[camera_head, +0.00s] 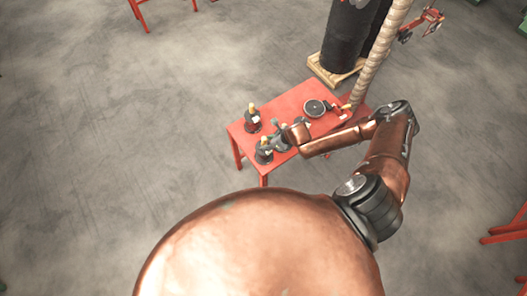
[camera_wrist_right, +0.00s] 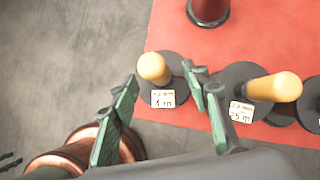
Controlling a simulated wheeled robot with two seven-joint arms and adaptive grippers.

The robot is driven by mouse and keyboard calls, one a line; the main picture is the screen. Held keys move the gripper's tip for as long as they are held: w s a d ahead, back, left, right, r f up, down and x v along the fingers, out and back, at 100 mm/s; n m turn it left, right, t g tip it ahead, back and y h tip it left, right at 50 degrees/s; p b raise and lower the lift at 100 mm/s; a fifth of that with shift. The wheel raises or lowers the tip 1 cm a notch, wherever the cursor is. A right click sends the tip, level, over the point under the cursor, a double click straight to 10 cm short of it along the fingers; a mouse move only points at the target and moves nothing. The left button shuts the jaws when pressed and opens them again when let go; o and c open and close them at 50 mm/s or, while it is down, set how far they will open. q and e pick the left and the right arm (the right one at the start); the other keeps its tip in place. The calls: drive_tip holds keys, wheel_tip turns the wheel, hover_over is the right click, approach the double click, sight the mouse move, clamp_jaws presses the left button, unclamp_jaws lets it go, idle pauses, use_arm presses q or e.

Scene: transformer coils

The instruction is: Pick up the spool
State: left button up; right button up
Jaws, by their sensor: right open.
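Several dark spools with yellow tops stand upright on the red table. In the head view, one spool (camera_head: 252,122) is near the table's left corner and another (camera_head: 264,153) is at the near edge. In the right wrist view, a spool with a "1 m" label (camera_wrist_right: 163,90) is just ahead of the fingers, and a spool labelled "5 m" (camera_wrist_right: 258,97) is right of them. My right gripper (camera_head: 281,130) is over the near side of the table, among the spools. Its green fingers (camera_wrist_right: 172,90) are apart with nothing held. My left gripper is out of view.
The red table (camera_head: 300,98) also carries a dark round disc (camera_head: 315,108) farther back. A dark red cylinder (camera_wrist_right: 208,10) stands at the top of the wrist view. Behind the table are a wooden pallet (camera_head: 325,73) with black coils and a thick wrapped pole (camera_head: 378,55). Grey floor lies open to the left.

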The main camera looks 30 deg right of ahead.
drive_tip(key=shift+x, duration=1.2)
drive_tip(key=shift+w+a+f, duration=0.1)
drive_tip(key=shift+f, duration=0.1)
drive_tip(key=c, duration=0.7)
clamp_jaws()
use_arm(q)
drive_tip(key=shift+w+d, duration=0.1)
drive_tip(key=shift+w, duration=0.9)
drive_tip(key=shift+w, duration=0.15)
